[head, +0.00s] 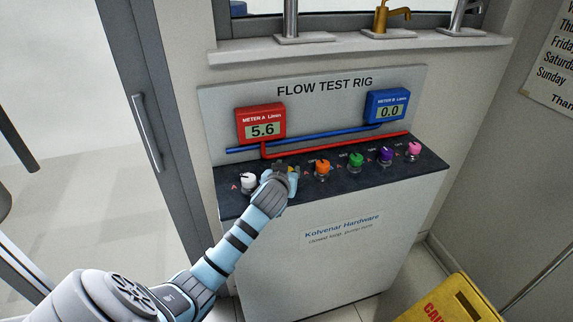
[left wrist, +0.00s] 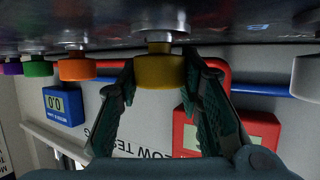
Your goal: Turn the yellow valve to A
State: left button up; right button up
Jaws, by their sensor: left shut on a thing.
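The yellow valve (head: 293,183) is a round knob on the dark counter of the flow test rig, between the white and orange knobs. My left gripper (head: 283,173) covers most of it in the head view. In the left wrist view, which is upside down, the yellow valve (left wrist: 159,72) sits between the two fingers of my left gripper (left wrist: 161,75), which is shut on it. Its pointer and its A mark are hidden. The red meter A (head: 261,123) reads 5.6 and the blue meter B (head: 388,106) reads 0.0. My right gripper is not in view.
A white knob (head: 248,181) stands close on the left and an orange knob (head: 322,168) on the right. Green, purple and pink knobs follow further right. Red and blue pipes run behind. A yellow caution sign (head: 446,303) stands on the floor at lower right.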

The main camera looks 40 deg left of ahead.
pick_arm(q)
jog(key=shift+w+d+n+g+y, duration=0.15)
jog(key=shift+n+g+y, duration=0.35)
jog(key=shift+n+y, duration=0.4)
jog(key=shift+f+n+g+y+b, duration=0.15)
jog(key=shift+n+g+y+b, duration=0.6)
jog(key=shift+n, duration=0.25)
jog(key=n+g+y+b, duration=0.2)
jog(key=n+b, duration=0.1)
jog(key=shift+g, duration=0.35)
jog(key=shift+r+n+g+y+b, duration=0.2)
jog(key=shift+n+g+y+b, duration=0.45)
jog(key=shift+n+g+b, duration=0.4)
jog(key=o, duration=1.2)
